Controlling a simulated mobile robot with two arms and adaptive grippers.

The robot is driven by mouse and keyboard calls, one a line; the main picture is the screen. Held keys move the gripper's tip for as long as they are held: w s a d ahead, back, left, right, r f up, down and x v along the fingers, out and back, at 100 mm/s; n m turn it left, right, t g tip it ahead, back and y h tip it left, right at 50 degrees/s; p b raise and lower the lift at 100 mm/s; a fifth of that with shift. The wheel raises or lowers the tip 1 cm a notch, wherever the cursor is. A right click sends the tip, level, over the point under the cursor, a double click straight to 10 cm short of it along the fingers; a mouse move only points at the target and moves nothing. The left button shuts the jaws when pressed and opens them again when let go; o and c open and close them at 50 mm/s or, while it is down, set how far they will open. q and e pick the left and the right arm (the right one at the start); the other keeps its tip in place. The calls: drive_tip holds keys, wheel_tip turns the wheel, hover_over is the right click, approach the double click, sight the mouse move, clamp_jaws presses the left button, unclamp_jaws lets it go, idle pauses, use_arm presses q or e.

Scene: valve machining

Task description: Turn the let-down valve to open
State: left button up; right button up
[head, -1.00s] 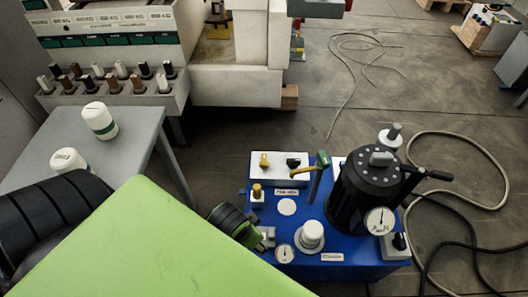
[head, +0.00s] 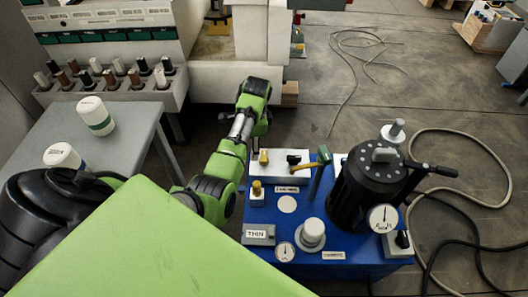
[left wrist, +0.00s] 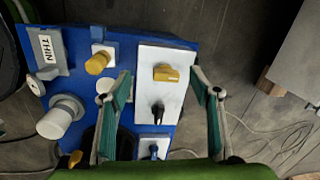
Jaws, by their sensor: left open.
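A white valve plate (head: 279,162) on the blue cart carries a yellow knob (head: 263,157) and a black knob (head: 293,160). In the left wrist view, the yellow knob (left wrist: 166,73) and black knob (left wrist: 158,112) sit between the open fingers of my left gripper (left wrist: 160,75), apparently untouched. A separate yellow valve knob (head: 257,188) stands nearer on a small white block; it also shows in the left wrist view (left wrist: 98,63). I cannot read which valve is labelled let-down. In the head view, my left arm reaches over the cart's far-left corner, fingers not clear. My right gripper is not in view.
A grey table (head: 130,150) holds white containers. Hoses lie on the floor.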

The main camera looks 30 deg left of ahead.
use_arm(q)
drive_tip(key=w+d+r+m+h, duration=0.1)
drive_tip(key=w+r+m, duration=0.1)
drive_tip(key=w+r, duration=0.25)
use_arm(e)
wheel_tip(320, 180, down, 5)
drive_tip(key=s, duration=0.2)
use_arm(q)
drive_tip(key=b, duration=0.3)
hover_over(264, 156)
wheel_tip(264, 156, down, 8)
drive_tip(key=shift+f, duration=0.1)
wheel_tip(264, 156, down, 6)
drive_tip(key=shift+r+b, duration=0.2)
drive_tip(key=shift+b, duration=0.95)
drive_tip(key=shift+f, duration=0.3)
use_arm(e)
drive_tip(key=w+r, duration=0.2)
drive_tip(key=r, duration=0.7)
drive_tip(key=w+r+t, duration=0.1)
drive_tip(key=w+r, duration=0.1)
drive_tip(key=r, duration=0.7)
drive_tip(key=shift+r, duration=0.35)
use_arm(q)
drive_tip(key=c, duration=1.1)
